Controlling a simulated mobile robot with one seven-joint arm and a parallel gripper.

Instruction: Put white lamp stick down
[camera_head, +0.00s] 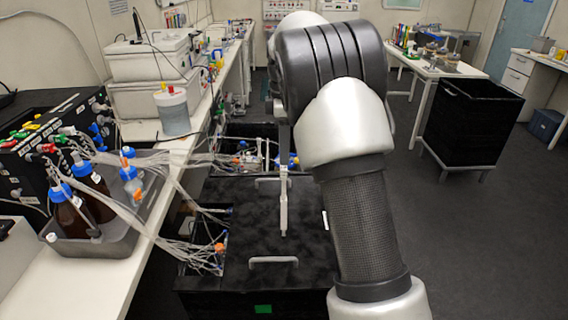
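The white lamp stick (284,205) is a thin, pale rod in the middle of the head view, seen against the dark top of a black box. It points straight down in the picture, and its lower end looks clear of the box, though the gap is hard to judge. My gripper (284,160) is mostly hidden behind my arm. Only a narrow grey part shows at the stick's upper end, in line with it. The gripper appears shut on the stick, but the grip itself is small and partly hidden.
The black box (245,225) has two pale handles and bundles of tubing at its left. A white bench (90,285) on the left carries a grey tray with brown bottles. A black bin (470,125) stands right.

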